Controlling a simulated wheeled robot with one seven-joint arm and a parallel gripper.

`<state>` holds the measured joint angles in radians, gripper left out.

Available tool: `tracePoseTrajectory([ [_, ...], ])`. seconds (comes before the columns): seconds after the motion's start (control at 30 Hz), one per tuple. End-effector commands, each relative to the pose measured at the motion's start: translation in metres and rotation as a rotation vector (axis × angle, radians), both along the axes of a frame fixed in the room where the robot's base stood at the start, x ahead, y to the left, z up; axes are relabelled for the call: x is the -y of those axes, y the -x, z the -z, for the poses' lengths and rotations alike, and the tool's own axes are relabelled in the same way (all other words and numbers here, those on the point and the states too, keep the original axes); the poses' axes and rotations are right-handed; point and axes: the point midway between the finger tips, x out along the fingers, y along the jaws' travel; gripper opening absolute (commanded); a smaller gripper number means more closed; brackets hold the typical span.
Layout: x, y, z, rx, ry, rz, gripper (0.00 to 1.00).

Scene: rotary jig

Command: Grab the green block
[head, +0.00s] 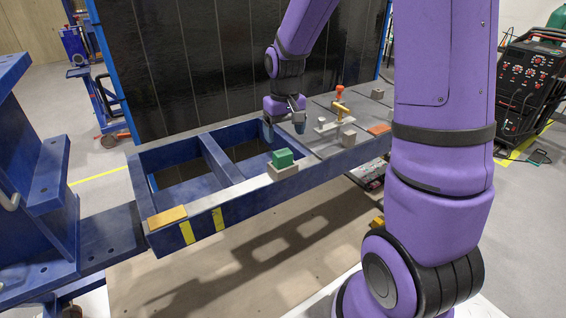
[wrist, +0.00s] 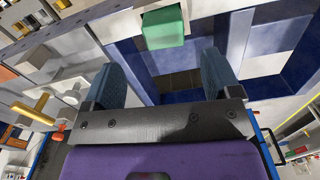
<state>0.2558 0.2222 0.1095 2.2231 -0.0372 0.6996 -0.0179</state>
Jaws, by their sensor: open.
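The green block (head: 282,158) sits on a small pale base (head: 284,171) on the front rail of the blue jig frame (head: 240,190). In the wrist view the green block (wrist: 163,27) is at the top centre, ahead of the fingertips. My gripper (head: 284,126) is open and empty, above the jig, behind the block and slightly right of it in the head view. Its two dark fingers show in the wrist view (wrist: 168,75) with a gap between them. The block is apart from the fingers.
Small grey blocks (head: 348,139) and an orange pad (head: 379,129) are also there. A yellow-orange pad (head: 167,216) lies on the frame's left corner.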

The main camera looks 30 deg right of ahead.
Motion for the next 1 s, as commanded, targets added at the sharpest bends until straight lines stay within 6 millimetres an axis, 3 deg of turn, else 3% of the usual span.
tracePoseTrajectory([
  [0.1, 0.000, 0.000, 0.017, -0.002, 0.000, 0.000, 0.83],
  [0.37, -0.001, 0.000, 0.034, -0.001, 0.000, 0.000, 0.83],
  [0.63, -0.004, -0.001, 0.070, -0.001, 0.000, 0.000, 0.83],
  [1.0, -0.004, -0.001, 0.078, 0.002, 0.000, 0.000, 0.81],
])
